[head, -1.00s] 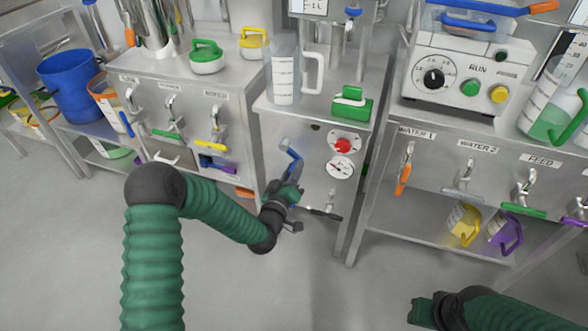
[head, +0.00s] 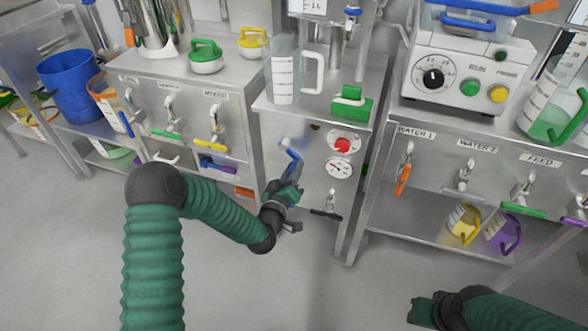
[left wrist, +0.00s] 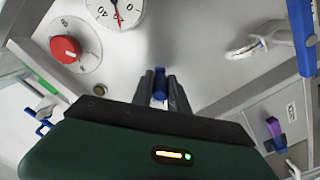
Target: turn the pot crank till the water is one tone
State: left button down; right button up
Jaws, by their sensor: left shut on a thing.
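The blue crank (head: 289,150) is on the front of the steel middle cabinet (head: 310,190), left of a red knob and a dial. My left gripper (head: 295,180) is at the crank's lower end, shut on its blue handle. In the left wrist view a small blue piece (left wrist: 159,73) shows between the fingertips of my left gripper (left wrist: 160,88); the rest is hidden behind the fingers. A clear graduated jug (head: 284,75) stands on top of this cabinet. I cannot make out water or its tone. My right gripper (head: 422,311) is low at the right, away from the crank.
The red knob (head: 342,146) and the dial (head: 340,167) are close to the crank. A green-handled block (head: 351,105) sits beside the jug. Benches with taps flank the cabinet. The floor in front is clear.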

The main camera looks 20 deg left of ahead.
pick_arm(q)
jog(key=shift+a, duration=0.25)
